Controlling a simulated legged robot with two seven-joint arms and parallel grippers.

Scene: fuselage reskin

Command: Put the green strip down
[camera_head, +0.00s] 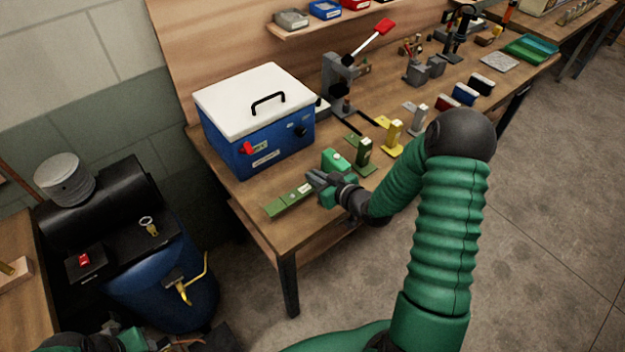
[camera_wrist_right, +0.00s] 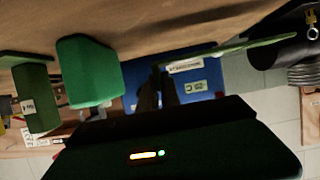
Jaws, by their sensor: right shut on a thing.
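The green strip (camera_head: 284,204) is a flat, narrow olive-green piece at the near left corner of the workbench. My right gripper (camera_head: 312,181) is shut on its right end. In the right wrist view, the strip (camera_wrist_right: 245,47) reaches out to the right from the fingers (camera_wrist_right: 158,88). It looks level with or just over the bench top; I cannot tell whether it touches. My left arm shows at the bottom left edge of the head view; its gripper (camera_head: 165,345) is dark and cut off, so its opening is unclear.
A bright green block (camera_head: 336,160) and a dark green bracket (camera_head: 364,153) stand just right of my right gripper. A yellow bracket (camera_head: 393,137) is farther right. A blue box with white lid (camera_head: 258,130) stands behind the strip. The bench (camera_head: 240,190) edge is close in front.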

